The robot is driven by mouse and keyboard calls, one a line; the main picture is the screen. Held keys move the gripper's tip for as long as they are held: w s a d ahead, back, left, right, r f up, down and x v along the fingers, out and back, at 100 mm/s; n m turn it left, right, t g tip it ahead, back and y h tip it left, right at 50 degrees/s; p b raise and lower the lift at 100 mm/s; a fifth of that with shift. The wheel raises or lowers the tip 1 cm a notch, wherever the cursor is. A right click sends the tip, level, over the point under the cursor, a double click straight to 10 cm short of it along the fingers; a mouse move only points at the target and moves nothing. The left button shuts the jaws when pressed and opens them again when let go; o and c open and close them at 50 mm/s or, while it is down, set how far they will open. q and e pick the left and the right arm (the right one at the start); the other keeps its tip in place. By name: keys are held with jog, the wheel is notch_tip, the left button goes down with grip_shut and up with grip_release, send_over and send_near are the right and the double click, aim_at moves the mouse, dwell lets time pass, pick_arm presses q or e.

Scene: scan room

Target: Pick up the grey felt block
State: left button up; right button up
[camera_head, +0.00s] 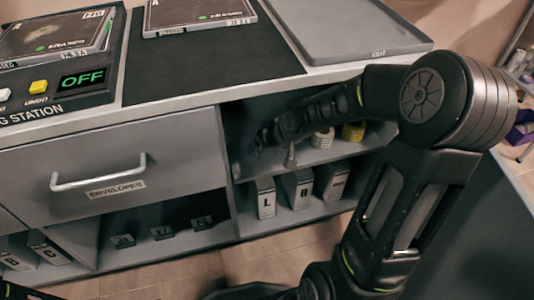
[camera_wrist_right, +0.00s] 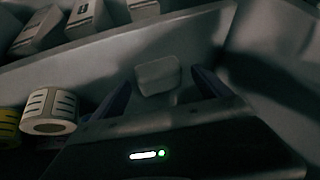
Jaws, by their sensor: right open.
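The grey felt block (camera_wrist_right: 158,75) is a small pale block with rounded edges in the right wrist view. It lies on the shelf just ahead of my right gripper, between the lines of the two fingers. My right gripper (camera_wrist_right: 161,84) is open, and the fingers do not visibly touch the block. In the head view my right arm reaches into the upper open compartment, and the right gripper (camera_head: 274,138) is dark and hard to make out there. A small grey piece below it may be the block, partly hidden. My left gripper is not in view.
A white roll with dark stripes (camera_wrist_right: 48,111) and a yellow roll (camera_head: 354,131) stand beside the gripper on the same shelf (camera_head: 335,153). Upright boxes (camera_head: 299,188) fill the shelf below. The grey counter tray (camera_head: 345,28) lies above, and a drawer (camera_head: 110,170) is left.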

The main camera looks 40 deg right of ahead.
jog(key=shift+c, duration=0.5)
jog(key=c, duration=1.3)
jog(key=shift+r, duration=0.1)
